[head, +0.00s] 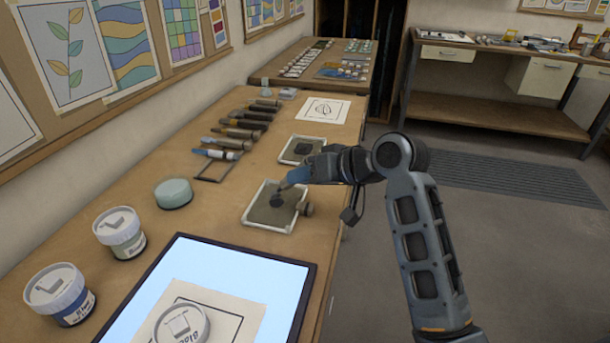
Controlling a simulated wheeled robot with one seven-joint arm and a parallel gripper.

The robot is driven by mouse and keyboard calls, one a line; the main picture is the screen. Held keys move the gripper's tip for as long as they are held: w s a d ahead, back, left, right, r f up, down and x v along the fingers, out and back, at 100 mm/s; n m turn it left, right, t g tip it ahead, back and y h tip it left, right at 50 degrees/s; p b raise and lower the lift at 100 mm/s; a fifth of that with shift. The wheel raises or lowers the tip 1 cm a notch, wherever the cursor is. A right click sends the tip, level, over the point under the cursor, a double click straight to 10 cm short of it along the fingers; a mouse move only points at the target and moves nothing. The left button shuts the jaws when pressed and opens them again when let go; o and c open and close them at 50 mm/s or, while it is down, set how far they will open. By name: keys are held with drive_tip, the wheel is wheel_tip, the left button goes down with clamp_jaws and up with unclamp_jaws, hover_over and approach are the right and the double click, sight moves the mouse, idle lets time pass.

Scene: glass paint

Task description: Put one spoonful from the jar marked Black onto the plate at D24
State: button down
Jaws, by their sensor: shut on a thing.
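A jar (181,326) with a white lid stands on the lit panel at the bottom; its label reads roughly "Blac" and is partly cut off by the frame. My gripper (284,184) is low over the near framed grey plate (252,217). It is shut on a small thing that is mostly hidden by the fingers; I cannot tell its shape. A dark patch (277,200) shows on the plate just below the fingertips. A second framed plate (286,159) with a dark patch lies behind, partly hidden by my arm. No D24 mark is readable.
Two more lidded jars, one blue-labelled (62,296) and one greenish (121,235), stand at the left. A round pale green tin (173,193) is near the wall. Several handled tools (249,124) lie along the table. A paper sheet (325,109) lies behind.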

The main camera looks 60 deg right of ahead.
sight(305, 162)
drive_tip(key=shift+r+p, duration=0.35)
drive_tip(key=shift+r, duration=0.3)
wheel_tip(305, 162, up, 2)
drive_tip(key=shift+r+p, duration=0.15)
drive_tip(key=shift+p, duration=1.05)
drive_tip(key=shift+r, duration=0.85)
drive_tip(key=shift+w, duration=0.1)
